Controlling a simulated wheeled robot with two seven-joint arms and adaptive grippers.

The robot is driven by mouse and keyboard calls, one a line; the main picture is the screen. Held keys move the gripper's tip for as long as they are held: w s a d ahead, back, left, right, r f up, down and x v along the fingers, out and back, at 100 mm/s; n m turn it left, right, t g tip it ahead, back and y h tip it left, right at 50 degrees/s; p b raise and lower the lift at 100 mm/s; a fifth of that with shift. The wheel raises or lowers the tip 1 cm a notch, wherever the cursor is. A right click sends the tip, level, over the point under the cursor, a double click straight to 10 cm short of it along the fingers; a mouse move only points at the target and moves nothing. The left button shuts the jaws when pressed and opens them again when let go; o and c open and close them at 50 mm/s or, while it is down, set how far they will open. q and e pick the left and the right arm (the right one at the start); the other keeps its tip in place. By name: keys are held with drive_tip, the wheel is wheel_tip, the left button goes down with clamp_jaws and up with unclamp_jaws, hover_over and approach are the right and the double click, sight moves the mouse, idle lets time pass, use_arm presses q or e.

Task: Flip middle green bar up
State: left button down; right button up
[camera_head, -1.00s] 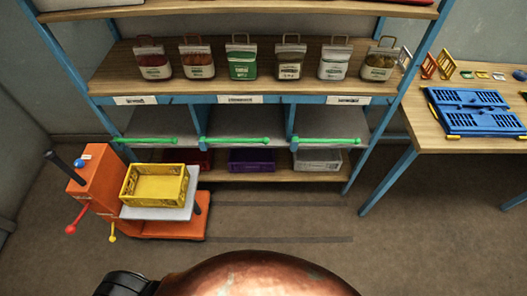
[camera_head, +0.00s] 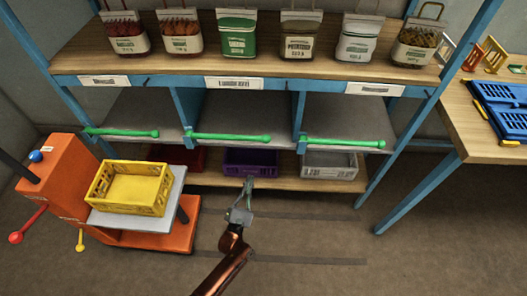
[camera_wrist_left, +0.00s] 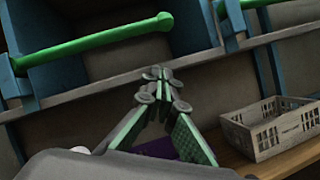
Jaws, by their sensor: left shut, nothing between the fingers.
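The middle green bar (camera_head: 228,137) lies level across the front of the middle shelf compartment. In the left wrist view a green bar (camera_wrist_left: 95,41), apparently the same one, runs across the upper left. My left gripper (camera_head: 247,184) is below the bar's right half, in front of the purple crate (camera_head: 249,163). Its fingertips (camera_wrist_left: 160,75) meet with nothing between them, apart from the bar in the wrist view. My right gripper is not in view.
Similar green bars cross the left (camera_head: 121,133) and right (camera_head: 343,142) compartments. Blue uprights separate the compartments. A grey crate (camera_head: 329,166) stands low at right. An orange lift (camera_head: 65,190) with a yellow crate (camera_head: 130,187) stands at left. Floor in front is clear.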

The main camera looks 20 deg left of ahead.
use_arm(q)
drive_tip(key=shift+r, duration=0.25)
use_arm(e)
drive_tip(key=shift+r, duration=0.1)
use_arm(q)
drive_tip(key=d+r+b+x, duration=0.1)
drive_tip(key=r+b+x, duration=0.1)
drive_tip(key=x, duration=1)
drive_tip(key=shift+d+r, duration=0.2)
drive_tip(key=shift+d, duration=0.05)
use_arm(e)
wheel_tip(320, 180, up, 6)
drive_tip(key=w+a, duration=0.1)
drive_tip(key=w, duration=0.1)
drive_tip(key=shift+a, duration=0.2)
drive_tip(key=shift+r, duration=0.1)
